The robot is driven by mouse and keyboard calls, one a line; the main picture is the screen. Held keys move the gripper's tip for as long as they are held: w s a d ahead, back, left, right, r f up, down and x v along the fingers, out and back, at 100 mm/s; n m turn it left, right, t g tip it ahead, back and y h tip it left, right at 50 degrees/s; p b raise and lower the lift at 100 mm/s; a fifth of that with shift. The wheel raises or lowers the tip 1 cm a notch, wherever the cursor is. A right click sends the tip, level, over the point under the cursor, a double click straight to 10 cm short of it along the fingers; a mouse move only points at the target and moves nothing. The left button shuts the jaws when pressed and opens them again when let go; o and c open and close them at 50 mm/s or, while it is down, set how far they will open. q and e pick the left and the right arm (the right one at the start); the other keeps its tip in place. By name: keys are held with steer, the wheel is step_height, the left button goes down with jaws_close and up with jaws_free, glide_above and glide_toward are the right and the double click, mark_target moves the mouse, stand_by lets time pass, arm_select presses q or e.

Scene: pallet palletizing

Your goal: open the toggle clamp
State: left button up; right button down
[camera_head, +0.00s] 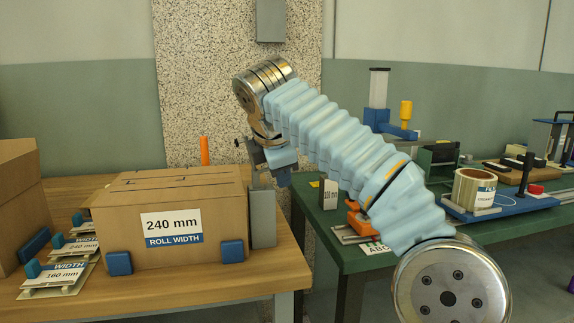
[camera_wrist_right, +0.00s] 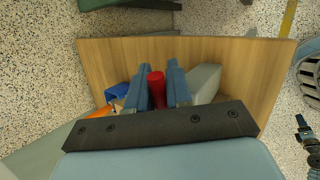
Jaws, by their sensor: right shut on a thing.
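My right gripper (camera_wrist_right: 158,68) is shut on a red handle (camera_wrist_right: 157,88), which stands between its two blue fingers in the right wrist view. The handle appears to be the toggle clamp's; the clamp's body is hidden below the gripper, so its position is unclear. In the head view my right gripper (camera_head: 279,176) points down at the right end of the wooden table, beside the 240 mm box; the red handle is not visible there. A grey block (camera_head: 262,217) stands just below it and also shows in the wrist view (camera_wrist_right: 206,82). My left gripper is not in view.
The cardboard box (camera_head: 120,225) sits on the wooden table (camera_head: 215,284) between blue stops. Width label plates (camera_head: 60,280) lie left of it. An orange post (camera_head: 204,151) stands behind the box. A green table (camera_head: 490,232) with fixtures and a roll stands at right, across a gap.

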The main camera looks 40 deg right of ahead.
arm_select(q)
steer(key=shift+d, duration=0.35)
arm_select(e)
steer(key=shift+f+y, duration=0.15)
steer(key=shift+y, duration=0.15)
steer(key=c, duration=1.1)
jaws_free()
arm_select(q)
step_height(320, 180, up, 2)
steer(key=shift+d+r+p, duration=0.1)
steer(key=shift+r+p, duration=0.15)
steer(key=shift+p, duration=0.95)
arm_select(e)
steer(key=v, duration=1.3)
steer(key=shift+s+r, duration=0.25)
steer(key=shift+s, duration=0.05)
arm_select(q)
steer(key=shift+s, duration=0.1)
arm_select(e)
steer(key=shift+a, duration=0.1)
